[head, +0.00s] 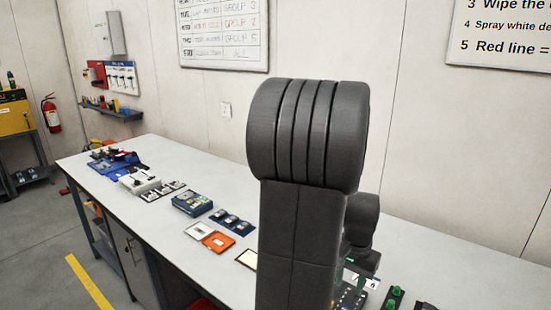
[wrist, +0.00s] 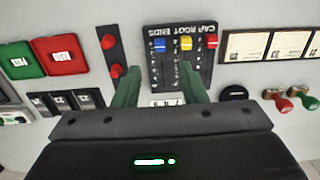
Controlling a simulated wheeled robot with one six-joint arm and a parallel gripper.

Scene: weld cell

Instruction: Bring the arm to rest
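My gripper (wrist: 158,72) shows in the wrist view with its two green fingers spread apart. Nothing is held between them. The fingers point at a dark board (wrist: 180,74) marked "CAP ROOT ENDS", which carries blue, yellow and red pieces. The gap to the bench cannot be told. In the head view my dark arm stands upright over the bench (head: 195,258), bent at a thick ribbed joint, and hides most of the gripper.
In the wrist view, a green case (wrist: 21,60), a red case (wrist: 59,53), a strip with red knobs (wrist: 114,60), cream cards (wrist: 246,45) and stamps (wrist: 278,101) surround the gripper. In the head view, an orange tray (head: 218,241) and blue box (head: 192,204) lie left of my arm.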

